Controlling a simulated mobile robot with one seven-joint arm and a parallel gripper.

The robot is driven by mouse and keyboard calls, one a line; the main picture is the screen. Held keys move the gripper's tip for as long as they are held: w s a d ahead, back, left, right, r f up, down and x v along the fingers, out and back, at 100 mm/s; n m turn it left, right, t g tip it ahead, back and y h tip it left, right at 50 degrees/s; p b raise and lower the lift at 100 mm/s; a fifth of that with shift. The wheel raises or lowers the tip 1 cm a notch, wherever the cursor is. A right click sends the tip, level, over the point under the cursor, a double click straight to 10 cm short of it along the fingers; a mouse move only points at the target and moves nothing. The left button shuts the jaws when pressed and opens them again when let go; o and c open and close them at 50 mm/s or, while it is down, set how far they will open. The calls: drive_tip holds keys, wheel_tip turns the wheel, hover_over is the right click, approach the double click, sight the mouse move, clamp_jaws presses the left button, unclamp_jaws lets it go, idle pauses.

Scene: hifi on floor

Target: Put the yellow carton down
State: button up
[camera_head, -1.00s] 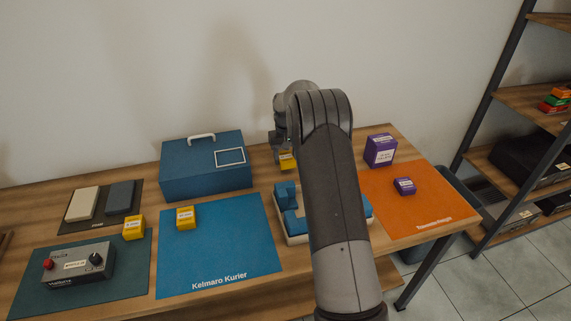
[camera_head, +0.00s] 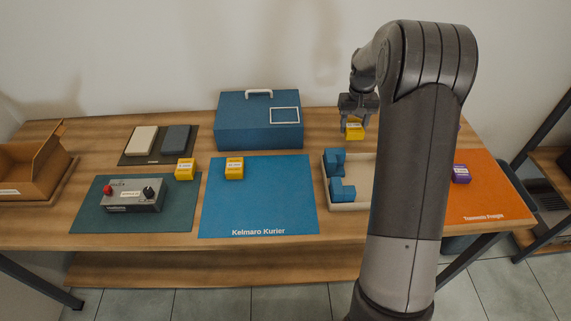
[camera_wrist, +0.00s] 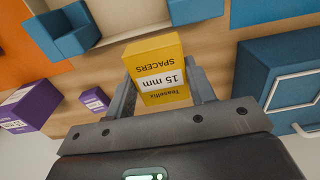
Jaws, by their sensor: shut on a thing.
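My gripper (camera_head: 355,123) is shut on a yellow carton (camera_head: 355,132), at the back of the table between the blue case and my arm. In the wrist view the carton (camera_wrist: 158,68) sits between the two fingers, its label reading "15 mm SPACERS" upside down. I cannot tell whether its base touches the table. Two other yellow cartons stand on the table: one (camera_head: 234,168) on the blue Kelmaro Kurier mat (camera_head: 258,205), one (camera_head: 186,169) just left of that mat.
A blue case (camera_head: 258,125) stands left of the gripper. A pale tray (camera_head: 348,206) with blue blocks lies in front, partly behind my arm. An orange mat (camera_head: 485,205) with a purple carton (camera_head: 461,174) is at right. A control box (camera_head: 135,196) and cardboard box (camera_head: 30,175) are at left.

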drive_tip(key=s+a, duration=0.8)
drive_tip(key=a, duration=0.4)
hover_over(278, 170)
drive_tip(key=f, duration=0.7)
drive_tip(key=shift+d, duration=0.2)
drive_tip(key=shift+a, duration=0.15)
drive_tip(key=shift+f, duration=2.05)
drive_tip(key=shift+f, duration=0.1)
drive_tip(key=o, duration=1)
drive_tip(key=shift+c, duration=0.2)
